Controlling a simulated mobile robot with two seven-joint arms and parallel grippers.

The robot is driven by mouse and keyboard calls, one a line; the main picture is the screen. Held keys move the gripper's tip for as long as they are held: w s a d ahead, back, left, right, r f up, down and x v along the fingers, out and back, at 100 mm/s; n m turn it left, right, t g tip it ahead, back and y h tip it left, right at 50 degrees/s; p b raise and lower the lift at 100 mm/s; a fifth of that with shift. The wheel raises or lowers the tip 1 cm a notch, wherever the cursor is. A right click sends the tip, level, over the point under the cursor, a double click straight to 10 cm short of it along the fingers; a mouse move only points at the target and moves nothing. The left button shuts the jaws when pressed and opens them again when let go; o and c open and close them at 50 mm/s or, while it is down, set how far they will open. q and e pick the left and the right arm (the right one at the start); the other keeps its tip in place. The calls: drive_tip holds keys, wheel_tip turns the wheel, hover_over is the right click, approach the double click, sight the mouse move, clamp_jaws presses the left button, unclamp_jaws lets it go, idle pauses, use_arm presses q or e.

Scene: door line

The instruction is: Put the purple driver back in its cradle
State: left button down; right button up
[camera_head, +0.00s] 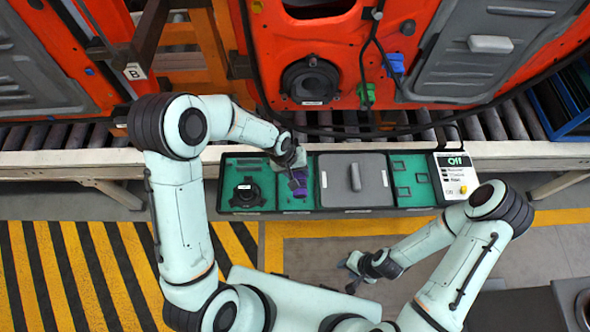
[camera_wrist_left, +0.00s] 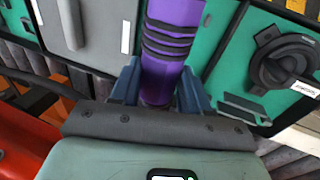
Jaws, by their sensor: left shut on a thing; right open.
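The purple driver (camera_head: 301,189) is over the green-lined compartment just left of the grey lid in the head view, partly hidden by my left gripper. In the left wrist view the driver (camera_wrist_left: 171,42) is a purple shaft with black ring bands. My left gripper (camera_head: 298,178) is shut on it; its blue-grey fingers (camera_wrist_left: 160,92) lie on both sides of the shaft. I cannot tell whether the driver touches the tray or which part is its cradle. My right gripper (camera_head: 352,275) is open and empty, over the floor in front of the tray.
The long tray (camera_head: 300,212) has a black round part (camera_head: 247,193) at left, a grey lid with a handle (camera_head: 355,178), green cut-outs (camera_head: 411,180) and a control box (camera_head: 455,178). Behind it are a roller conveyor (camera_head: 85,137) and an orange door (camera_head: 330,40) with hanging cables.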

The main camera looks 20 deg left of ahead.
use_arm(q)
drive_tip(key=shift+s+a+r, duration=0.15)
drive_tip(key=shift+s+r, duration=0.05)
drive_tip(key=shift+r, duration=0.1)
drive_tip(key=shift+s+f+m, duration=0.1)
drive_tip(key=shift+m, duration=0.2)
wheel_tip(320, 180, down, 7)
drive_tip(key=b, duration=0.3)
drive_tip(key=shift+a+f+b, duration=0.1)
drive_tip(key=shift+f+b, duration=0.75)
drive_tip(key=shift+f, duration=0.15)
use_arm(e)
drive_tip(key=s+f, duration=0.4)
drive_tip(key=f, duration=0.2)
drive_tip(key=shift+s, duration=0.2)
use_arm(q)
drive_tip(key=shift+s+f, duration=0.1)
drive_tip(key=shift+y+b, duration=0.3)
drive_tip(key=shift+b, duration=0.05)
use_arm(e)
drive_tip(key=shift+s+f, duration=0.2)
drive_tip(key=shift+f, duration=0.2)
drive_tip(key=shift+s+f, duration=0.15)
drive_tip(key=shift+f, duration=0.1)
use_arm(q)
drive_tip(key=shift+b, duration=0.35)
use_arm(e)
drive_tip(key=shift+f+g, duration=0.15)
drive_tip(key=shift+g, duration=0.15)
